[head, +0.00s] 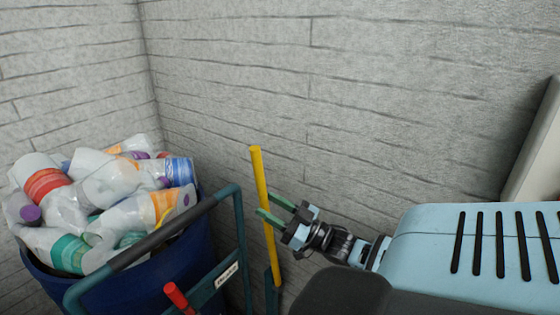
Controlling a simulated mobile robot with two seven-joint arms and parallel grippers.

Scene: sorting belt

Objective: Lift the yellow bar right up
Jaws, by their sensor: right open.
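A long thin yellow bar (260,185) stands nearly upright, leaning slightly, in front of the grey wall and just right of a dark green frame. Its lower end runs down beside the frame near the bottom of the head view. My right gripper (268,214) reaches in from the right with its green-tipped fingers apart at the bar's upper middle part. The fingers appear to lie on either side of the bar. I cannot tell whether they touch it. My left gripper is not in view.
A dark green tubular frame (240,240) stands left of the bar, with a red-ended handle (176,296) low in front. Behind it a blue bin (190,255) is heaped with plastic bottles (110,190). A pale block brick wall (350,90) is close behind.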

